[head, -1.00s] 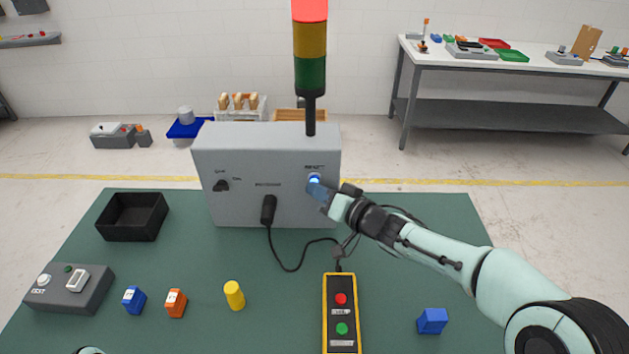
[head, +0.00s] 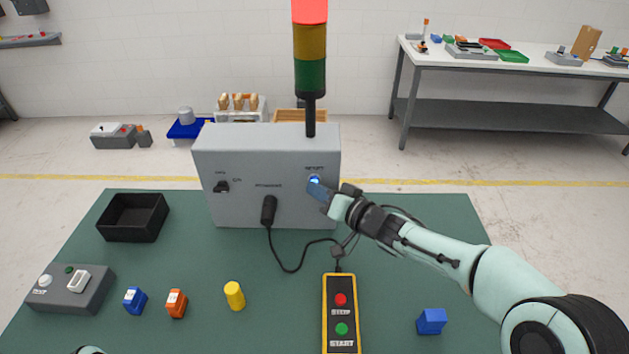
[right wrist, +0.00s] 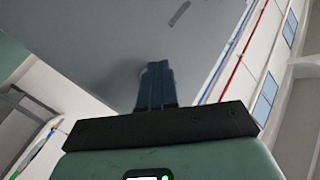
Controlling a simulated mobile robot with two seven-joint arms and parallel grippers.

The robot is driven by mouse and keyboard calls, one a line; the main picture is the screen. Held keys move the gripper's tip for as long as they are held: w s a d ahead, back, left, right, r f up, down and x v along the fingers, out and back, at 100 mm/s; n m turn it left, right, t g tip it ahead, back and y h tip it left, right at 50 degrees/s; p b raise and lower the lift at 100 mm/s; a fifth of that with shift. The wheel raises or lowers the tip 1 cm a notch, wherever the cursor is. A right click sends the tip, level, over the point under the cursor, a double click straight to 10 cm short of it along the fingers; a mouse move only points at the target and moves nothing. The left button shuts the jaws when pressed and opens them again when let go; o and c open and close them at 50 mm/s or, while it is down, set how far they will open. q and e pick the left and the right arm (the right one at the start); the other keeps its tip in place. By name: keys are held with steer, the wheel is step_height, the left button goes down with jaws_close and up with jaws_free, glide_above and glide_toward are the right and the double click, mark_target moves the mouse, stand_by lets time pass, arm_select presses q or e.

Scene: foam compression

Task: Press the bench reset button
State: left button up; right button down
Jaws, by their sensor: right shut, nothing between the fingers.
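The reset button (head: 314,180) glows blue at the upper right of the grey control box's front (head: 240,165). The label RESET stands above it. My right gripper (head: 313,187) is shut and empty, with its blue fingertips at the button, covering its lower part. I cannot tell whether they touch or press it. In the right wrist view the closed fingers (right wrist: 155,75) point at the grey box face, and a pale round edge shows just behind the tips. My left gripper is out of view.
A stack light (head: 310,50) on the box shows red at top. A black power plug (head: 268,209) and a switch (head: 222,187) are on the box front. A START/STOP pendant (head: 341,313), black bin (head: 133,217), grey button unit (head: 70,290) and small blocks stand on the green bench.

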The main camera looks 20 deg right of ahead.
steer(key=shift+w+d, duration=0.1)
steer(key=shift+w, duration=0.2)
steer(key=shift+s, duration=0.4)
steer(key=s+a+b, duration=0.1)
steer(key=s+a, duration=0.1)
steer(key=s, duration=0.3)
steer(key=shift+s+b, duration=0.4)
stand_by(0.3)
stand_by(0.6)
